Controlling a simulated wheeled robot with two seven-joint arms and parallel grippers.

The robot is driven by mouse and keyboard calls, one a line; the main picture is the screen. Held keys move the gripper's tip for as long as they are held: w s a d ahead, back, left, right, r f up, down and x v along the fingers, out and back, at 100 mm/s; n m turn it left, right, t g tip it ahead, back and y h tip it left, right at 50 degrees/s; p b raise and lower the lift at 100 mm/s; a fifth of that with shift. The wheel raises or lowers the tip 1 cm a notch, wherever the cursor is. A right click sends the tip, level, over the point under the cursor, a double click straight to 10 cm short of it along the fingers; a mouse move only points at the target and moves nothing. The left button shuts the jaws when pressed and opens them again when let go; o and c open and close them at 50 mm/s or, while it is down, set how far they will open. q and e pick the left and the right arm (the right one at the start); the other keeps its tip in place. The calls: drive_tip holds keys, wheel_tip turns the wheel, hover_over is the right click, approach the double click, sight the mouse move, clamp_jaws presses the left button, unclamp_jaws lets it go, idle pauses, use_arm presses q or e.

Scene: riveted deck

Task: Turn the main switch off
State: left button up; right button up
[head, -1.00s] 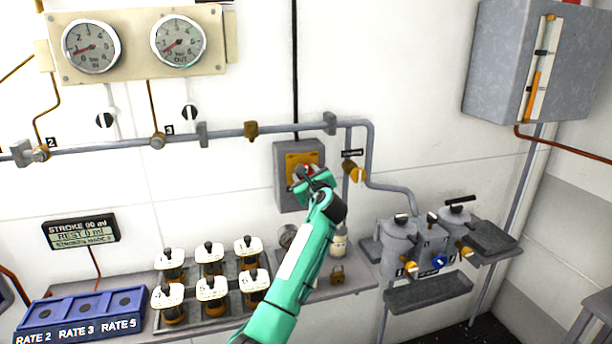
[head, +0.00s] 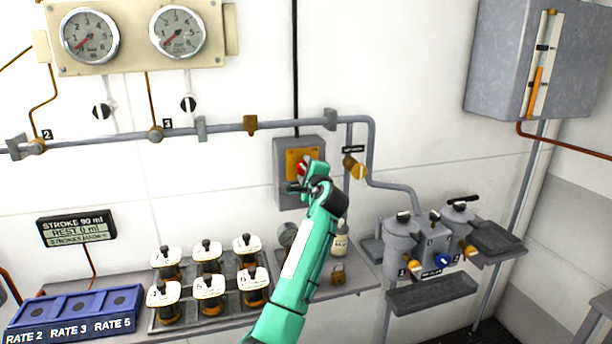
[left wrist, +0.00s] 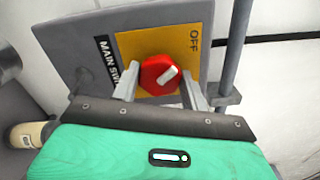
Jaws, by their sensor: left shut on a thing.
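The main switch is a grey box (head: 284,148) on the wall with a yellow plate (head: 317,155) and a red knob (head: 301,168). In the left wrist view the red knob (left wrist: 152,77) has a white mark that points diagonally. The plate (left wrist: 190,60) reads OFF at its right, and a black label (left wrist: 107,62) beside it begins "MAIN SW", the rest hidden by a finger. My left gripper (left wrist: 161,90) is shut on the knob, one finger on each side; in the head view my teal left arm (head: 300,262) reaches up to it. My right gripper is out of view.
A grey pipe (head: 225,128) crosses above the box, with a yellow-handled valve (head: 356,170) just right of it. Below are a shelf with a bottle (head: 340,243) and padlock (head: 338,274), and a rack of several capped jars (head: 208,287). Grey canisters (head: 402,240) stand at right.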

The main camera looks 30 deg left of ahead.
use_arm(q)
drive_tip(key=shift+f+n, duration=0.15)
drive_tip(key=shift+n, duration=0.45)
drive_tip(key=shift+b, duration=0.3)
drive_tip(key=o, duration=1)
